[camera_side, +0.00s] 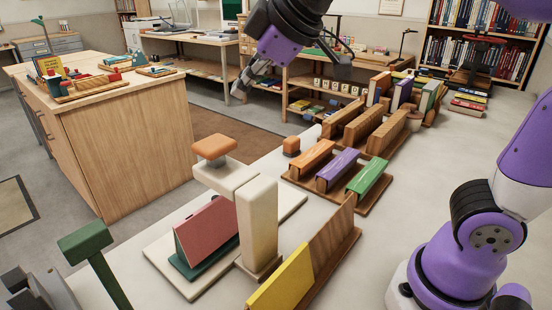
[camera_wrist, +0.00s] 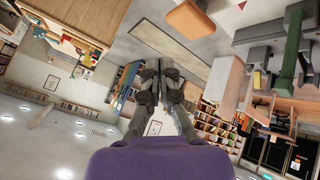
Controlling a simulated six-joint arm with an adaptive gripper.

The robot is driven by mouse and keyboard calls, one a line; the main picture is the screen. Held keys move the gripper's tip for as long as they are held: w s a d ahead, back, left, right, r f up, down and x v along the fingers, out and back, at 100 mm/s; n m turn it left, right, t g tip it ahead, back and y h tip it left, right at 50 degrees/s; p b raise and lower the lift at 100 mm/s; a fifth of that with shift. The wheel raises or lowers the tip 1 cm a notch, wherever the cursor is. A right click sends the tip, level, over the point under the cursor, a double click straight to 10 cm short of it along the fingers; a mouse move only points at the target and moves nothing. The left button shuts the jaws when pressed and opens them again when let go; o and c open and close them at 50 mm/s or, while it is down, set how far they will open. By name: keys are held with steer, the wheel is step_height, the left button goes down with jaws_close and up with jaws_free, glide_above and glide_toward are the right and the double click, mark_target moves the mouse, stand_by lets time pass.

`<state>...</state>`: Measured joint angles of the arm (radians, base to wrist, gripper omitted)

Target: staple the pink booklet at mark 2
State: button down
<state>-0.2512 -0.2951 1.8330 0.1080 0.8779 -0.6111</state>
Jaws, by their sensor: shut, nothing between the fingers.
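The pink booklet (camera_side: 207,230) stands tilted in a dark green holder (camera_side: 188,268) on a white base board (camera_side: 170,263), left of centre in the side view. Beside it rises the cream stapler (camera_side: 258,222). Its arm reaches over the booklet's upper edge and carries an orange-brown press pad (camera_side: 215,146). An orange-brown block, perhaps this pad, shows at the top of the wrist view (camera_wrist: 188,17). My gripper (camera_side: 240,88) is shut and empty, high above and behind the stapler, apart from everything; its fingers also show in the wrist view (camera_wrist: 160,68). I cannot make out mark 2.
Right of the stapler, a rack (camera_side: 333,206) holds orange, purple and green booklets. A yellow booklet (camera_side: 281,281) stands in a wooden holder in front. Wooden racks (camera_side: 385,136) and books line the table behind. A green lever (camera_side: 88,243) stands at the front left.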

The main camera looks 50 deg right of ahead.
mark_target(217, 142)
steer(key=w+a+r+n, duration=0.2)
steer(key=w+a+r, duration=0.1)
steer(key=shift+w+a+n+t+y, duration=0.1)
steer(key=shift+w+n+t+y, duration=0.05)
steer(key=shift+n+t+y, duration=0.2)
steer(key=shift+f, duration=4.35)
steer(key=shift+f, duration=0.1)
steer(key=shift+f, duration=0.35)
steer(key=shift+f, duration=1.25)
steer(key=shift+r, duration=1.7)
